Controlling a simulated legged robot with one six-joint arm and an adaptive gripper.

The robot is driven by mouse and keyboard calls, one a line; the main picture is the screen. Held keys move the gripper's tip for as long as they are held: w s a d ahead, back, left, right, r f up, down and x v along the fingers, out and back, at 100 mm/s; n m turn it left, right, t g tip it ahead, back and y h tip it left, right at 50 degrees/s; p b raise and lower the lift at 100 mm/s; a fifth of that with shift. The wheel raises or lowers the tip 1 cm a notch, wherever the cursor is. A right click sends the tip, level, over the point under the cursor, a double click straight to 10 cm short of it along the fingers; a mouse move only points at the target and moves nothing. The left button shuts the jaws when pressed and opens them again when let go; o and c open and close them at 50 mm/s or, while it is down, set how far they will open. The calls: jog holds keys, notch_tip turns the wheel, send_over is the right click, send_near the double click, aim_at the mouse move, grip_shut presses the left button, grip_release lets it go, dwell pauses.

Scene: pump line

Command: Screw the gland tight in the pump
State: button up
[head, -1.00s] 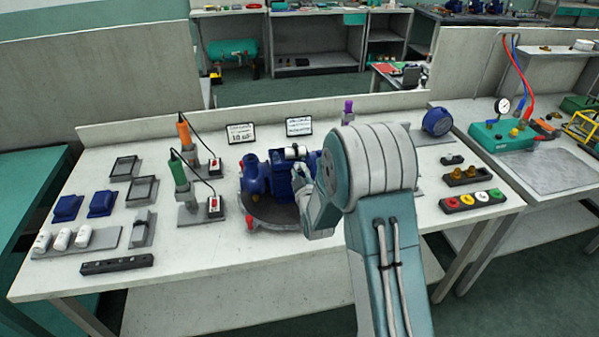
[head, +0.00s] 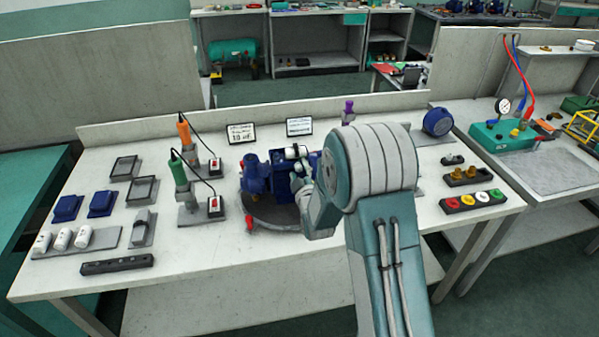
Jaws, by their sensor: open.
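The blue pump (head: 256,178) stands on a round dark turntable (head: 262,214) with a red knob at its front, at the middle of the bench. A white cylinder (head: 292,153) lies on top of the pump's box. My gripper (head: 301,180) is at the right front of the pump's box, partly behind my own arm. It is open, and its fingers are small in the picture. I cannot tell whether they touch the pump. I cannot make out the gland; it is hidden or too small at the fingers.
Two screwdrivers on stands, green (head: 177,170) and orange (head: 185,132), are left of the pump with cables. A rack of brass fittings (head: 465,175) and a tray of coloured rings (head: 473,201) are at right. The bench front between the dark bar (head: 117,263) and my arm is clear.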

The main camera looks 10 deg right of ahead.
jog(key=n, duration=0.3)
dwell(0.4)
grip_shut()
jog(key=shift+m, duration=1.5)
